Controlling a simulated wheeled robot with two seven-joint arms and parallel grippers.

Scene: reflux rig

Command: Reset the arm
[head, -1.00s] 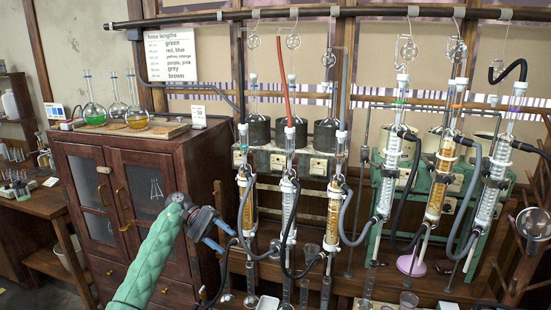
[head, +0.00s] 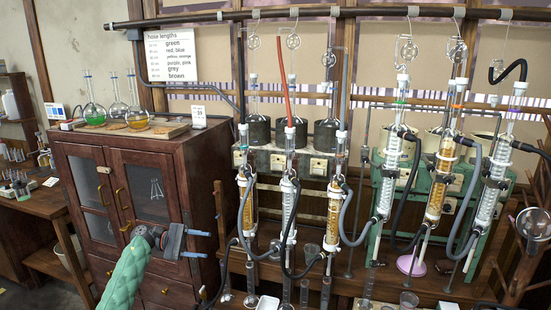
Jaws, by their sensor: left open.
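My left arm comes in from the bottom left in a green padded sleeve. Its gripper (head: 197,244) is open and empty, with its two blue-tipped fingers apart and pointing right. It is in front of the lower doors of the dark wooden cabinet (head: 200,185) and appears to touch nothing. My right gripper is not in view.
The reflux rig of glass columns (head: 334,210) and hoses stands right of the gripper on a wooden bench (head: 430,287). Round flasks (head: 137,118) stand on the cabinet top. A side table (head: 40,205) is at the left.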

